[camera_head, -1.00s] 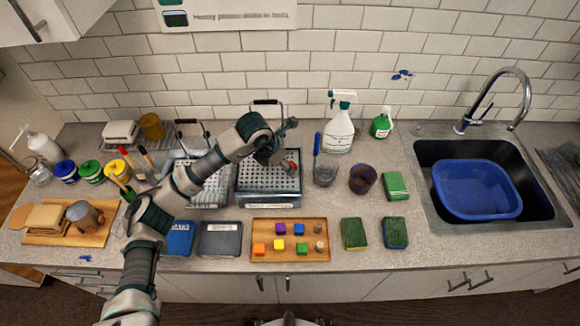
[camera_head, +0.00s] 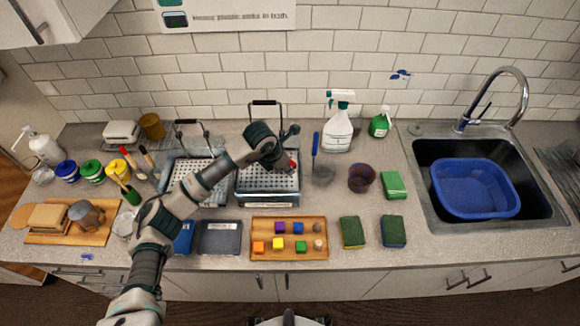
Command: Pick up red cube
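A small red cube (camera_head: 293,165) shows partly at the right side of the right-hand metal rack, close below my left gripper; the hand hides part of it. My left gripper (camera_head: 291,147) reaches in over that rack from the left. Its dark fingers look spread, one pointing up and right, the other close to the red cube. I cannot tell whether that finger touches the cube.
A wooden tray (camera_head: 255,231) in front holds several coloured cubes and small wooden pieces. A blue cup (camera_head: 316,143), spray bottle (camera_head: 339,130) and brown cup (camera_head: 362,179) stand right of the rack. Sponges (camera_head: 353,232) and a sink (camera_head: 427,153) lie further right.

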